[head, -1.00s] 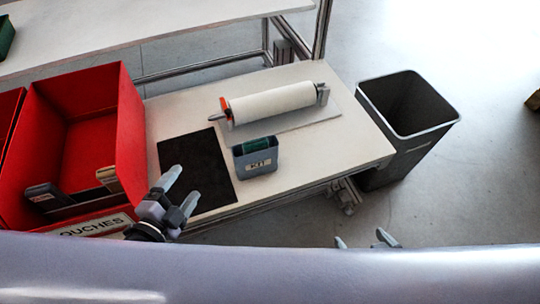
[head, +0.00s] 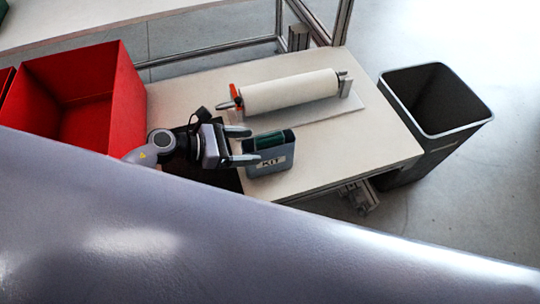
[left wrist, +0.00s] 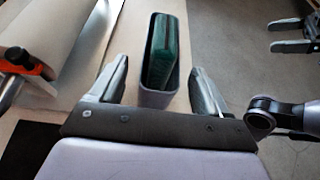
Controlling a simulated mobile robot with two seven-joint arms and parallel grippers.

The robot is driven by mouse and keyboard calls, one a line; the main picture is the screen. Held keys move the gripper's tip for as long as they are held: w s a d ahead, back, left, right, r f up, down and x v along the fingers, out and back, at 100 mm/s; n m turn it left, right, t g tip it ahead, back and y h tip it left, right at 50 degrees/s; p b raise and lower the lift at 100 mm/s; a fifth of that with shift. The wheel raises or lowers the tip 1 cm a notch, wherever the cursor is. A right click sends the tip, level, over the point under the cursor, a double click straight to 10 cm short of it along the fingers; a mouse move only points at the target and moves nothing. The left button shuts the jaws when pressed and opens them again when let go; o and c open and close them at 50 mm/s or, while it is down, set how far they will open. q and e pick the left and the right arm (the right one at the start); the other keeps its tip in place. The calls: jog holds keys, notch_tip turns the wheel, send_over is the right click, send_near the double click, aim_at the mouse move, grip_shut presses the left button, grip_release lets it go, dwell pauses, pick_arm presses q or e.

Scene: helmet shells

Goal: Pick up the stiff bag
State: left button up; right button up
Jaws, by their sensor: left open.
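A green flat piece (head: 269,140), which seems to be the stiff bag, stands on edge in a small grey-blue box marked KIT (head: 270,160). In the left wrist view the green piece (left wrist: 162,50) rises from the box (left wrist: 160,98). My left gripper (head: 247,145) is open and empty at the left end of the box. In the left wrist view its fingers (left wrist: 159,68) lie either side of the box and green piece. I cannot tell whether they touch. My right gripper (left wrist: 276,34) shows only in the left wrist view, fingers apart, away from the box.
A white roll (head: 290,92) on a holder lies behind the box on the table (head: 375,140). A red bin (head: 125,105) stands at the left, a dark mat (head: 225,178) under my left arm. A grey waste bin (head: 435,100) stands right of the table.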

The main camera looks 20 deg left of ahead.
aim_at(254, 145)
pick_arm(q)
jog(key=x, duration=0.4)
jog(key=shift+w+d+f+b, duration=0.1)
jog(key=shift+w+d+b, duration=0.15)
jog(key=shift+b, duration=0.15)
jog(key=c, duration=1.2)
jog(key=shift+c, duration=0.6)
